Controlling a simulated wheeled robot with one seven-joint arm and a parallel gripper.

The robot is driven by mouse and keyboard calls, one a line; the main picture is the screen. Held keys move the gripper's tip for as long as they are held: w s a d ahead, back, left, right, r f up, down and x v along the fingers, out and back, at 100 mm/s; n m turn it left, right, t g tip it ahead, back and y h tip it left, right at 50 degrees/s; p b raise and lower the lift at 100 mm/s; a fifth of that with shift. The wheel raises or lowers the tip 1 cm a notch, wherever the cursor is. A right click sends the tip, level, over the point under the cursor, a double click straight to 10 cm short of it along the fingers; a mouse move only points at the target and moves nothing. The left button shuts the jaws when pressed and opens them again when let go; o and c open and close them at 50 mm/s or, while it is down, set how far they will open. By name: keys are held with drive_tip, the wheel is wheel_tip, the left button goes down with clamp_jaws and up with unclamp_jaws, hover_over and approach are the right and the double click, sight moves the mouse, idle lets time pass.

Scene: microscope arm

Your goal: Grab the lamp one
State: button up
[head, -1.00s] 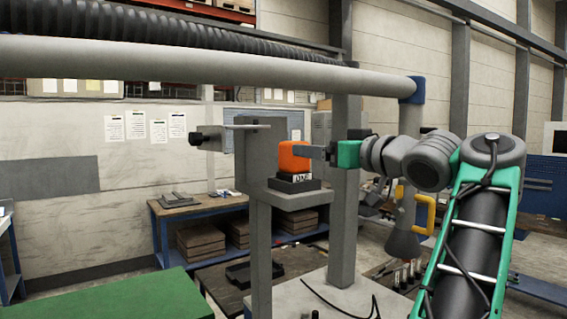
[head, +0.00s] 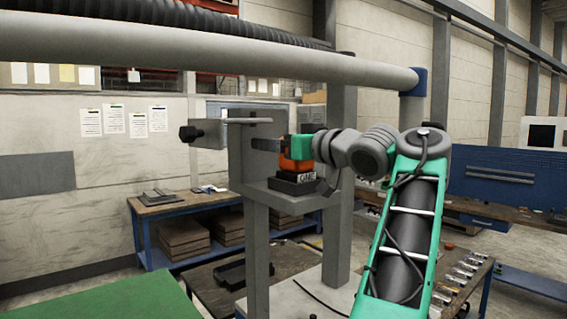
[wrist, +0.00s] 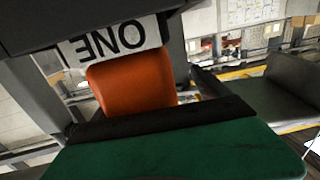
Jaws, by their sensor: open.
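The lamp labelled ONE is an orange block (head: 296,164) on a dark base with a white ONE label (head: 307,178). It stands on a grey bracket shelf. In the wrist view the orange part (wrist: 132,85) shows close up, with the label upside down above it. My gripper (head: 267,146) is open at the lamp. Its green body overlaps the upper orange part in the head view, and a grey finger reaches past it to the left. A green and black gripper part covers the lower wrist view. Whether the fingers touch the lamp cannot be told.
A grey post (head: 343,110) stands right behind the shelf, and another upright (head: 257,250) at its left. A thick grey pipe (head: 200,55) crosses above. A dark table (head: 215,290) and a green surface (head: 110,300) lie below.

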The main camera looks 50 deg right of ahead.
drive_tip(key=shift+s+d+r+h, duration=0.15)
drive_tip(key=shift+s+d, duration=0.15)
drive_tip(key=shift+s, duration=0.25)
drive_tip(key=shift+s+d+h, duration=0.15)
drive_tip(key=shift+s+d, duration=0.1)
drive_tip(key=shift+s, duration=0.3)
drive_tip(key=shift+c, duration=1)
drive_tip(key=shift+w+d, duration=0.1)
drive_tip(key=shift+d, duration=0.1)
drive_tip(key=shift+c, duration=0.8)
drive_tip(key=shift+w, duration=0.15)
drive_tip(key=shift+c, duration=0.7)
drive_tip(key=shift+a, duration=0.15)
drive_tip(key=c, duration=1.2)
